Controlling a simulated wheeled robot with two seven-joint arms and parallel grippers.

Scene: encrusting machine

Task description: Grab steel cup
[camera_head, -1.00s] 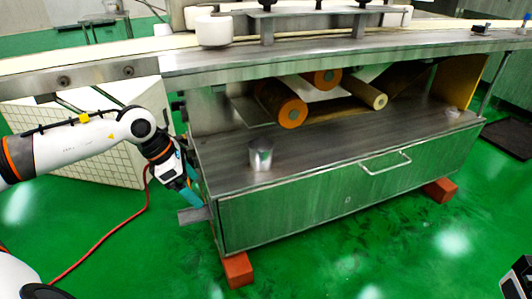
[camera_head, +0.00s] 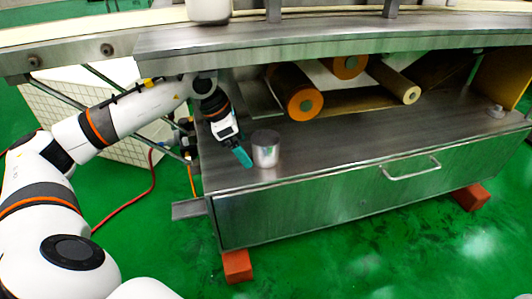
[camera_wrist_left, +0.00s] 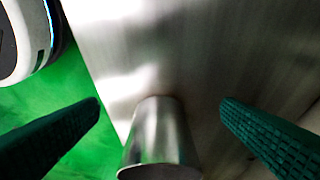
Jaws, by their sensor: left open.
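The steel cup (camera_head: 265,149) stands upright on the metal shelf under the machine's top, near the shelf's left end. My left gripper (camera_head: 243,157) is just left of the cup in the head view, its teal fingers pointing down toward the shelf. In the left wrist view the cup (camera_wrist_left: 161,137) shows low in the middle, between the two spread fingers (camera_wrist_left: 160,112). There is a gap on each side, so the gripper is open and holds nothing. The cup's near end is partly cut off by the picture's lower edge. My right gripper is not in view.
The metal shelf (camera_head: 350,140) is mostly bare to the right of the cup. Orange-ended rollers (camera_head: 304,103) sit behind it. The machine's metal top edge (camera_head: 330,44) overhangs my left arm. A drawer handle (camera_head: 411,168) sticks out of the front panel.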

